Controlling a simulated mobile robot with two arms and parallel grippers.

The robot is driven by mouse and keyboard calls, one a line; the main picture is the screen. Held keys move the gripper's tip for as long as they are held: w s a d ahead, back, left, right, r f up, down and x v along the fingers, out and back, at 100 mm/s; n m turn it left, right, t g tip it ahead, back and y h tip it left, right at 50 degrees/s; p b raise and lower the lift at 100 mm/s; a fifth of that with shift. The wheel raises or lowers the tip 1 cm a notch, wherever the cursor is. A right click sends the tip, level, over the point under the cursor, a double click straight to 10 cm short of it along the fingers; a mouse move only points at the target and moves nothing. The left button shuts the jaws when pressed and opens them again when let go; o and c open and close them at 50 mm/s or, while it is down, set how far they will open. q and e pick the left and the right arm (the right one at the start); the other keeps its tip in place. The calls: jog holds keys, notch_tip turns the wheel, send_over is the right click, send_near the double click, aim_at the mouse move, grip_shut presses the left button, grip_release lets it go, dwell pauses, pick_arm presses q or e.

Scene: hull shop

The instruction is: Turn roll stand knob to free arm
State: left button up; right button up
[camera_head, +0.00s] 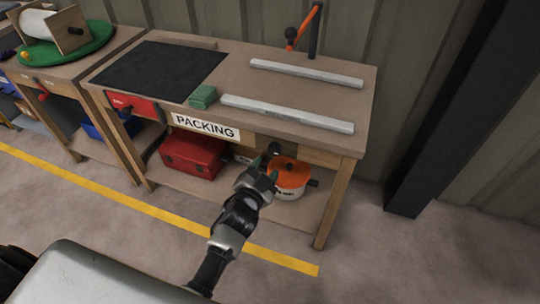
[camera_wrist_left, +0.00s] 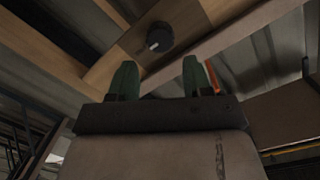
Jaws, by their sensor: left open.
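A black round knob (camera_head: 274,148) sits on the front wooden rail of the packing bench; in the left wrist view the same dark knob (camera_wrist_left: 159,38) shows a pale pointer mark. My left gripper (camera_head: 267,167) is open and empty just in front of the rail, near the knob. In the left wrist view its two green fingers (camera_wrist_left: 159,64) stand apart, with the knob beyond and between their tips, not gripped. An orange arm (camera_head: 304,28) with a black ball end leans at a dark post on the bench's back. My right gripper is not in view.
The packing bench top (camera_head: 235,75) carries two pale metal bars (camera_head: 287,113), a black mat (camera_head: 160,70) and a green block (camera_head: 203,97). Below are a red toolbox (camera_head: 193,153) and an orange-topped pot (camera_head: 290,174). A dark steel column (camera_head: 450,105) stands right; the floor in front is clear.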

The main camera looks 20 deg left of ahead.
pick_arm(q)
jog(key=s, duration=0.4)
jog(key=shift+r, duration=0.15)
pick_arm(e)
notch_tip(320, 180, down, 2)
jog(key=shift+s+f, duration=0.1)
pick_arm(q)
jog(key=s+a+f+n+g+p, duration=0.25)
jog(key=s+f+g+p, duration=0.45)
jog(key=s+f, duration=0.55)
jog(key=s+a+f+n+g+p, duration=0.1)
jog(key=s+f+n+g+p, duration=0.25)
jog(key=s+f+g, duration=0.9)
jog(key=s+a+t+p, duration=0.1)
jog(key=s+p, duration=0.3)
jog(key=s, duration=0.4)
jog(key=s+a+r+m+t+p, duration=0.1)
jog(key=s+p, duration=0.3)
jog(key=s, duration=0.4)
jog(key=shift+a+t+y, duration=0.3)
jog(key=shift+a+t, duration=0.05)
jog(key=shift+t, duration=0.4)
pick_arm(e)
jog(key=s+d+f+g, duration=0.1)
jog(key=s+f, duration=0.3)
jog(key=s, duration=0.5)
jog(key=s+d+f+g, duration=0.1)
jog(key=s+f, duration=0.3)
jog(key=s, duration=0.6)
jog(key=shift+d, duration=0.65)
